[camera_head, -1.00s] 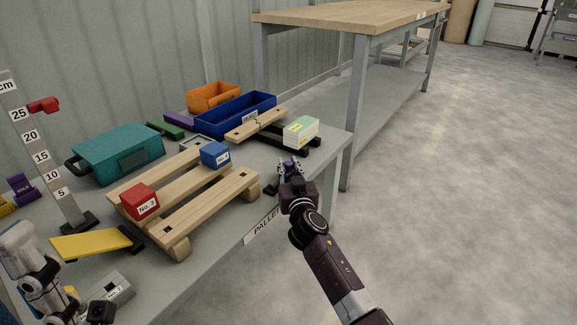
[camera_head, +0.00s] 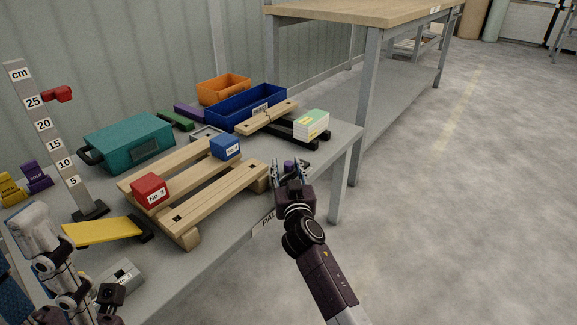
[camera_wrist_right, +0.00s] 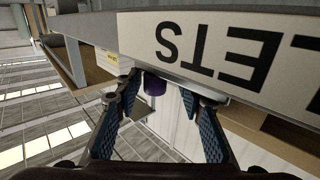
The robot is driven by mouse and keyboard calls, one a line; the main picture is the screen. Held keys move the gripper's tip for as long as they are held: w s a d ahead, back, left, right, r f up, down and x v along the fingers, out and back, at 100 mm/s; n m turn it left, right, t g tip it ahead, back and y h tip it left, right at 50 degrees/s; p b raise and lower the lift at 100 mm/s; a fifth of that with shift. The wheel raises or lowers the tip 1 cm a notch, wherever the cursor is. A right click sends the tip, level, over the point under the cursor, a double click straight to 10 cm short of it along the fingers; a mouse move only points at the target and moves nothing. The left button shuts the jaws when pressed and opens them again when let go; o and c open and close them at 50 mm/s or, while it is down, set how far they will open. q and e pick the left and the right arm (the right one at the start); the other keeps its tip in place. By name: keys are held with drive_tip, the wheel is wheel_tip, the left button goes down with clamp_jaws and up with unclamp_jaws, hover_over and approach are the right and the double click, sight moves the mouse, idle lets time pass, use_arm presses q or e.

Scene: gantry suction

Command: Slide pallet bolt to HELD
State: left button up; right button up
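A purple knob (camera_head: 289,165), seemingly the pallet bolt's handle, sits at the bench's right front corner beyond the pallet sign. It also shows in the right wrist view (camera_wrist_right: 154,86), just under the bench edge in that picture. Its HELD mark cannot be read. My right gripper (camera_head: 288,167) has its two fingers spread apart around the line to the knob. In the wrist view the open right gripper (camera_wrist_right: 164,98) shows the knob between and beyond its fingertips, with no visible contact.
A wooden pallet (camera_head: 215,199) carries a red block (camera_head: 150,190) and a blue block (camera_head: 225,147). A white and green box (camera_head: 312,124) stands behind the knob. Open floor lies to the right.

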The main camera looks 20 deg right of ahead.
drive_tip(key=shift+d, duration=0.1)
drive_tip(key=s+a, duration=0.1)
drive_tip(key=s, duration=1.1)
drive_tip(key=shift+a, duration=0.25)
